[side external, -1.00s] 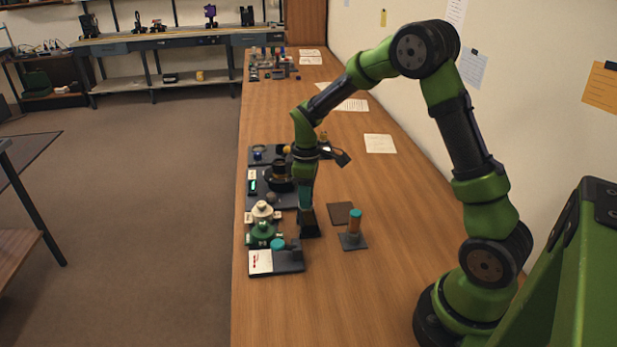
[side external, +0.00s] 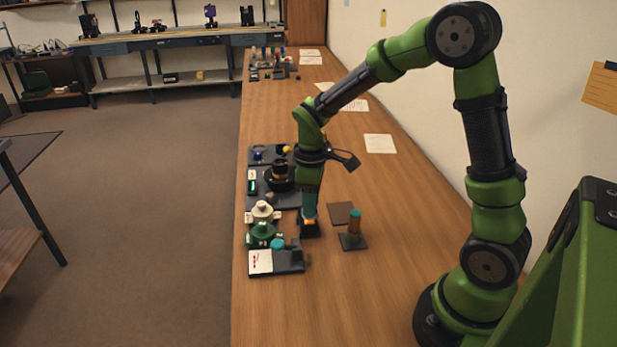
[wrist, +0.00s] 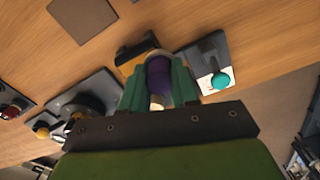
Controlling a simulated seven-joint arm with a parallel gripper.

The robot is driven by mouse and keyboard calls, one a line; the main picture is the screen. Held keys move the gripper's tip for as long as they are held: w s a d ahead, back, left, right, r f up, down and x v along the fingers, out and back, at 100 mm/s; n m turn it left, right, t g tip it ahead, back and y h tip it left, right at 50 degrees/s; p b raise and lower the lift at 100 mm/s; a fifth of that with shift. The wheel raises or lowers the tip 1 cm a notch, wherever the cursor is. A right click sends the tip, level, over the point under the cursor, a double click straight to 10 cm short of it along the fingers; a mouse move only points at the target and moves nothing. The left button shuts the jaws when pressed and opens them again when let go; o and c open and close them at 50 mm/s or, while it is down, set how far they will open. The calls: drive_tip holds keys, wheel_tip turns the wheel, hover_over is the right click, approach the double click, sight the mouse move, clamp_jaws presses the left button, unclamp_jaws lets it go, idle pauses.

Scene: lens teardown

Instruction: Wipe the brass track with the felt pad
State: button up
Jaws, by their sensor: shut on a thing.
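My gripper (wrist: 158,95) is shut on a purple rounded piece (wrist: 158,75), which appears to be the felt pad. Its teal fingers stand on either side of it, and a pale part shows at its near end. Beside and beneath it in the wrist view is a dark block with a brassy yellow strip (wrist: 127,66), which appears to be the brass track. In the side view the gripper (side external: 309,211) is right at the block, where an orange-yellow patch (side external: 305,222) shows by the fingertips. The fingers hide the contact, so I cannot tell whether pad and track touch.
A grey base with a teal knob (wrist: 219,81) stands close to the right of the block in the wrist view. Green and cream parts (side external: 263,232) crowd the left.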

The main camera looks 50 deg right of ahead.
drive_tip(key=shift+r, duration=2.45)
